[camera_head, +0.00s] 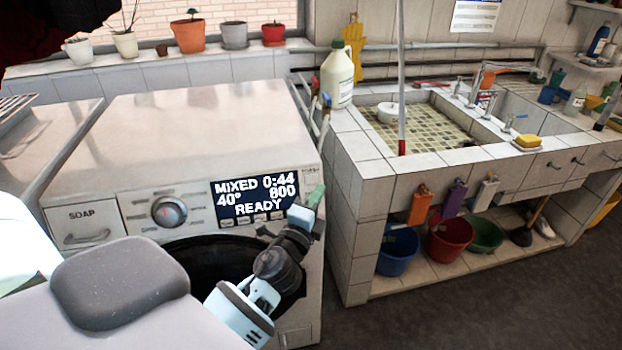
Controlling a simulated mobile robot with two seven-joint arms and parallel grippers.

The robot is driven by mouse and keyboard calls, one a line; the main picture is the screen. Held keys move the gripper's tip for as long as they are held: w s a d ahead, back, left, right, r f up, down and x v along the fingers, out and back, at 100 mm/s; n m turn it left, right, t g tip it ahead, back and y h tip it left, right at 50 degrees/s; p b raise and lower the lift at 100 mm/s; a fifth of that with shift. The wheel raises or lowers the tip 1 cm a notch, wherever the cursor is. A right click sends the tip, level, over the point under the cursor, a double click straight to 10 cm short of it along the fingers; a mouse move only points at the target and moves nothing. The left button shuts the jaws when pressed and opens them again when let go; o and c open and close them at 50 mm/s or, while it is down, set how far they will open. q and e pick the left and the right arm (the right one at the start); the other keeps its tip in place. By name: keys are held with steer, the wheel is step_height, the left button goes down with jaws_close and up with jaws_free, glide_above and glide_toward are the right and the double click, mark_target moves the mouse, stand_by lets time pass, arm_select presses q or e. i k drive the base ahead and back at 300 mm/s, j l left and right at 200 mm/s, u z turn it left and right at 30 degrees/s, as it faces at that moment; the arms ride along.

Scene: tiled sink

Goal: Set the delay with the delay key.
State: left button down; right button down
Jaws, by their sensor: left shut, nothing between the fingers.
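The washing machine (200,115) stands at the left, with its control panel facing me. Its display (253,198) reads MIXED 0:44, 40°, 800, READY. A row of small keys (243,230) lies just under the display; their labels are too small to read, so I cannot tell which is the delay key. My right gripper is not in view.
The programme dial (169,212) and soap drawer (84,226) are left of the display. The dark round door (205,258) is below, partly behind my arm. A tiled sink (362,165) stands to the right, with a white bottle (337,78) on its corner.

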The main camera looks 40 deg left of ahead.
mark_target(278, 215)
steer(key=u, duration=1.35)
